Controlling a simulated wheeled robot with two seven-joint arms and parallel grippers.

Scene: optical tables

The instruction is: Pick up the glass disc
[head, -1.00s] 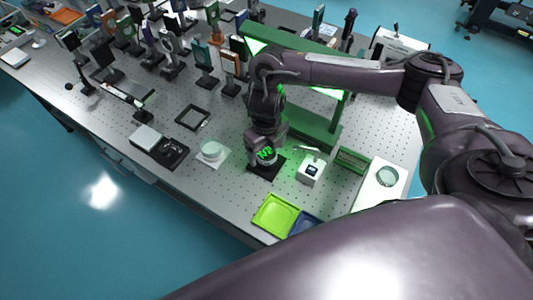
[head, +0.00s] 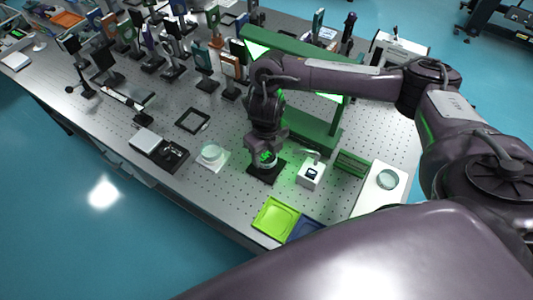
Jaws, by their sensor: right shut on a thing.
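My right gripper (head: 266,162) points down over a small black mat (head: 255,176) at the front of the table. It is shut on a pale round glass disc (head: 269,165), which is largely hidden by the fingers and hand. I cannot tell whether the disc touches the mat. A second pale glass disc (head: 211,152) sits on a white square pad to the left. Another clear disc (head: 387,179) lies on a white block at the right. My left gripper is not in view.
A white device with a small screen (head: 311,172) stands just right of the gripper. A green tray (head: 274,217) and a blue tray (head: 304,229) lie at the front edge. A green frame (head: 312,131) stands behind. Many optical mounts fill the back left.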

